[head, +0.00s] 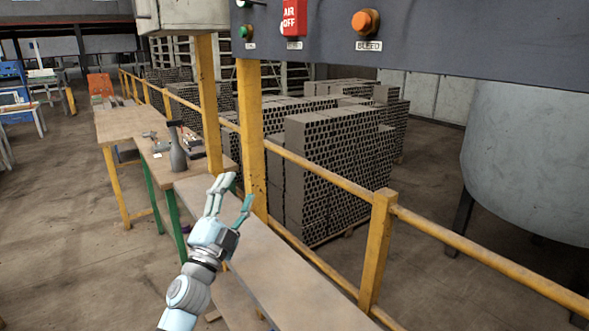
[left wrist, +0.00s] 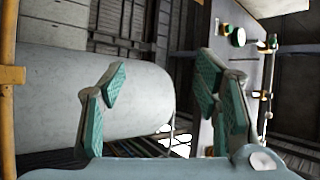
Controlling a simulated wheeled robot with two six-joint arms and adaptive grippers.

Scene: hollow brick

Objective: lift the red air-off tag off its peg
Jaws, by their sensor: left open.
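The red air-off tag (head: 294,18) hangs at the top of the head view, on the front of a dark control panel (head: 450,45). Its upper edge is cut off by the frame and its peg is not clear. My left gripper (head: 235,190) is open and empty, well below the tag and to its left, over a bench. In the left wrist view the open fingers (left wrist: 160,95) have nothing between them, and the panel (left wrist: 226,85) stands at the right. I cannot make out the tag there. My right gripper is not in view.
An orange bleed button (head: 365,22) and a green button (head: 245,31) flank the tag on the panel. Yellow posts (head: 252,140) and a yellow rail (head: 330,178) stand before stacked hollow bricks (head: 335,165).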

